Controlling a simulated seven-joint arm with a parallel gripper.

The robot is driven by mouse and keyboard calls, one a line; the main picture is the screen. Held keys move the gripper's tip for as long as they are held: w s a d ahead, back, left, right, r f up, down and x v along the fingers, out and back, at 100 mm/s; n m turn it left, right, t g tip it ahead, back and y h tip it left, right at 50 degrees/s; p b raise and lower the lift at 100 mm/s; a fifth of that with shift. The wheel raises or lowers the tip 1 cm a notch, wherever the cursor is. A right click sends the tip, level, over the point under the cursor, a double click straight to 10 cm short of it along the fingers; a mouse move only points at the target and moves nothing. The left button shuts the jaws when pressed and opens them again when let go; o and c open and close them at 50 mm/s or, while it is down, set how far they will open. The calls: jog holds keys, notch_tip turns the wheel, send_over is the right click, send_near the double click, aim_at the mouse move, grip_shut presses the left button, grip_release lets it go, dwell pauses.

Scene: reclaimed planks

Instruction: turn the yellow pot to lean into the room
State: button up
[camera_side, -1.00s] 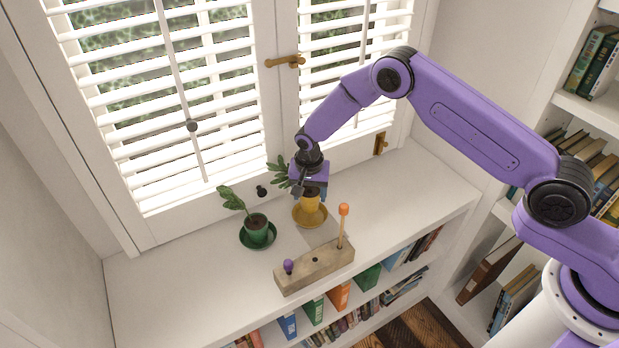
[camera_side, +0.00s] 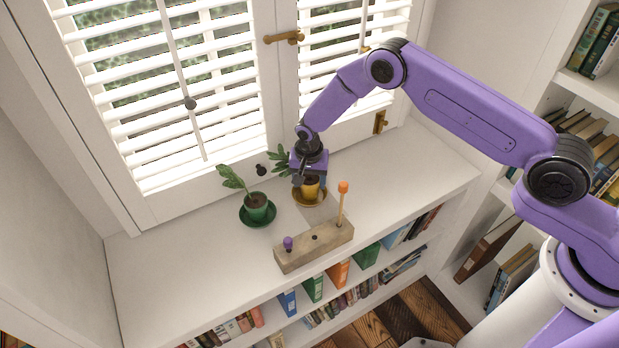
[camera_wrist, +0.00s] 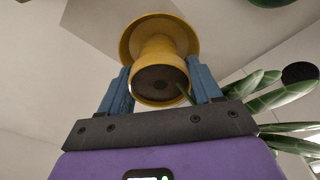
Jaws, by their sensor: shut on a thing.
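The yellow pot (camera_side: 312,188) is at its yellow saucer (camera_side: 322,202) on the white shelf top; I cannot tell whether it touches the saucer. Its plant's leaves (camera_side: 281,160) lean left, toward the window. My gripper (camera_side: 311,178) comes from above and is shut on the pot. In the wrist view, the blue fingers of my gripper (camera_wrist: 160,88) stand on either side of the pot (camera_wrist: 158,52), with dark soil facing the camera. The saucer (camera_wrist: 130,42) is behind the pot, and the leaves (camera_wrist: 275,95) spread to the right.
A green pot (camera_side: 257,202) with a plant stands on a green saucer (camera_side: 262,220) to the left. In front lies a wooden block (camera_side: 300,254) with a purple knob (camera_side: 288,242) and an orange-tipped peg (camera_side: 342,200). The shuttered window is behind. The shelf top is clear at far left and right.

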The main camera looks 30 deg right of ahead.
aim_at(308, 184)
jog(key=o, duration=1.4)
jog(key=shift+c, duration=0.2)
notch_tip(308, 184, up, 17)
jog(key=s+a, duration=0.1)
jog(key=s, duration=0.1)
jog(key=s+r+n, duration=0.5)
jog(key=s+r, duration=0.1)
jog(key=s, duration=0.1)
jog(key=s+d+r+n, duration=0.2)
jog(key=s+n, duration=0.1)
jog(key=s, duration=0.4)
jog(key=s+d+r+n, duration=0.2)
jog(key=s+d+n, duration=0.1)
jog(key=s, duration=0.4)
jog(key=s+d+r+n+y, duration=0.1)
jog(key=s+d+r+n, duration=0.2)
jog(key=s, duration=0.4)
jog(key=shift+n+g, duration=0.3)
jog(key=s+d+n, duration=0.1)
jog(key=s+d, duration=0.1)
jog(key=s, duration=0.1)
jog(key=s+d+n, duration=0.2)
jog(key=s, duration=0.2)
jog(key=s+d+n, duration=0.2)
jog(key=s+d, duration=0.1)
jog(key=shift+s, duration=0.3)
jog(key=shift+c, duration=0.2)
